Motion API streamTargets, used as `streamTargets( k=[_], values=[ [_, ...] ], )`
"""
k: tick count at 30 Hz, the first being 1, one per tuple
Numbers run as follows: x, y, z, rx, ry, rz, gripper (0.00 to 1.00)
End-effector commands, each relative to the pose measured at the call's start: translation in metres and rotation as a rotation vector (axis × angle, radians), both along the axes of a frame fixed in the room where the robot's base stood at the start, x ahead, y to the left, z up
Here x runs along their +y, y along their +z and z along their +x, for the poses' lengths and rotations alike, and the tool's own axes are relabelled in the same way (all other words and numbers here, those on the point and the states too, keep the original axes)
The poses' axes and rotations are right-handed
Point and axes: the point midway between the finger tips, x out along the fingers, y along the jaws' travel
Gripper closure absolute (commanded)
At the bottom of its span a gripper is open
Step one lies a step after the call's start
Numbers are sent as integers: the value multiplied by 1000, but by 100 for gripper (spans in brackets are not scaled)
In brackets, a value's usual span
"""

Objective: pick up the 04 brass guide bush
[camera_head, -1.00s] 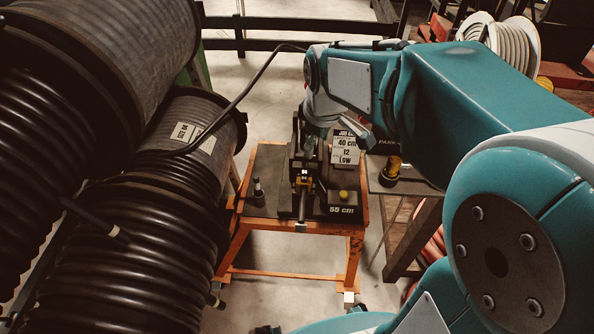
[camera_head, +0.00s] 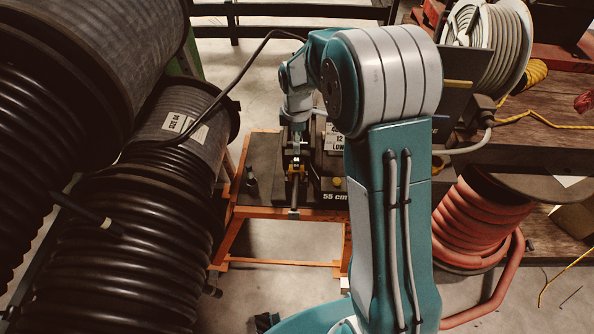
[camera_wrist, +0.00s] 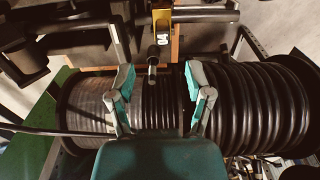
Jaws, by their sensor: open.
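Large black hose reels (camera_head: 150,210) fill the left side. A small dark fitting (camera_head: 251,180) stands at the stand's left. A wooden bench (camera_head: 550,110) with a white cable reel (camera_head: 490,45) is at right, with a red hose coil (camera_head: 475,225) below.

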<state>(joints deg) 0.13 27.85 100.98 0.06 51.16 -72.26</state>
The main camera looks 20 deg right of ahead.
Motion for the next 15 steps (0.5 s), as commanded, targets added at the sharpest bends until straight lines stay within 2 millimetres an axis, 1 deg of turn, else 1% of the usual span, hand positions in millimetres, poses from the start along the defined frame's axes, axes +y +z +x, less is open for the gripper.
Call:
streamTargets(
  k=[1, 3, 6, 11, 15],
  values=[
    [1, -10, -1, 4, 0, -1, 34],
    [1, -22, -1, 4, 0, -1, 34],
    [1, -32, -1, 3, 0, -1, 34],
    [1, -45, -1, 3, -1, -1, 34],
    [1, -68, -3, 3, -1, -1, 34]
  ],
)
